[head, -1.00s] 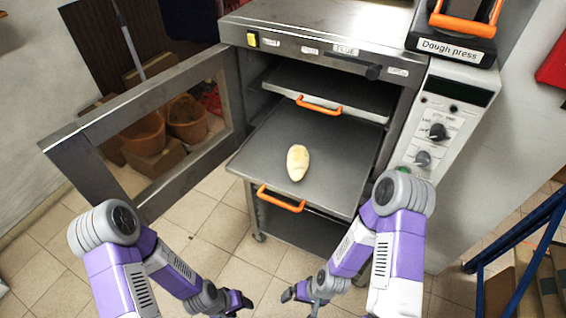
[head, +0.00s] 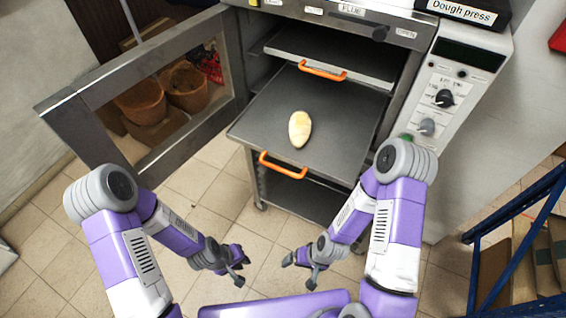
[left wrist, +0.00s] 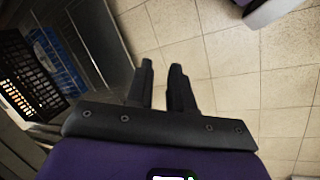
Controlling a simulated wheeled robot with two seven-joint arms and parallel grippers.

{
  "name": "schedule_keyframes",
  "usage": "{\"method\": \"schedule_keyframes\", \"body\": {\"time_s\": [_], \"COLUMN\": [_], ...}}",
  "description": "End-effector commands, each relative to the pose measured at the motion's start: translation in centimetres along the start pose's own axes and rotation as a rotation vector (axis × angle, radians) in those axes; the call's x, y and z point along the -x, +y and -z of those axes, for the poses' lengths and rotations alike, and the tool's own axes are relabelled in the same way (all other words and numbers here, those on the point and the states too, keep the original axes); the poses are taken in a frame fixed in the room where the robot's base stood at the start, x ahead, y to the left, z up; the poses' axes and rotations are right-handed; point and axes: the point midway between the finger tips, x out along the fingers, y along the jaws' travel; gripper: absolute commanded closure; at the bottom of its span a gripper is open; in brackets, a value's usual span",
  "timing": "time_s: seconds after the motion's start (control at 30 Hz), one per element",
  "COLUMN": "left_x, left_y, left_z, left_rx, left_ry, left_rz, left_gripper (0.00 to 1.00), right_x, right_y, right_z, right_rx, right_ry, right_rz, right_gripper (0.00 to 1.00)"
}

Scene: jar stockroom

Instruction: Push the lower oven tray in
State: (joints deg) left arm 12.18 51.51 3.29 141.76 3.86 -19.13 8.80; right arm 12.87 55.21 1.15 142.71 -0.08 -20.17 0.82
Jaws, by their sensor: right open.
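The lower oven tray (head: 262,122) is a dark flat sheet pulled far out of the open oven (head: 392,35) in the head view. Its orange handle (head: 283,166) is at the front edge. A pale bread roll (head: 300,129) lies on it. My left gripper (head: 243,268) is in front of and below the tray, apart from it. In the left wrist view its two fingers (left wrist: 162,68) are slightly apart with nothing between them. My right gripper (head: 299,270) is open and empty, also below the tray front and not touching it.
The upper tray (head: 345,68), with an orange handle, sits inside the oven. The oven door (head: 60,112) stands open at the left. The control panel (head: 450,90) is at the right. A blue rack (head: 515,215) stands at the lower right. Tiled floor before the oven is clear.

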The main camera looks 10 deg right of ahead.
Motion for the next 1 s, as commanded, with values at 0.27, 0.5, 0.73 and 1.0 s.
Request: {"method": "schedule_keyframes", "body": {"time_s": [0.27,0.5,0.73,1.0], "left_x": [3.9,11.6,17.8,19.2], "left_y": [8.4,16.8,22.0,23.8], "left_z": [9.4,12.1,10.5,9.9], "left_rx": [0.753,1.397,1.783,1.89], "left_ry": [0.198,0.112,-0.127,-0.225], "left_rz": [-0.25,-0.614,-0.851,-0.898], "left_gripper": [1.0,1.0,1.0,1.0], "right_x": [-5.6,-9.6,-12.0,-12.3], "right_y": [2.1,3.6,4.5,4.6], "right_z": [0.2,0.4,0.5,0.5], "right_rx": [0.0,0.0,0.0,0.0], "right_ry": [-0.001,-0.001,-0.001,-0.001], "right_rz": [0.0,0.0,0.0,0.0], "right_gripper": [0.0,0.0,0.0,0.0]}}
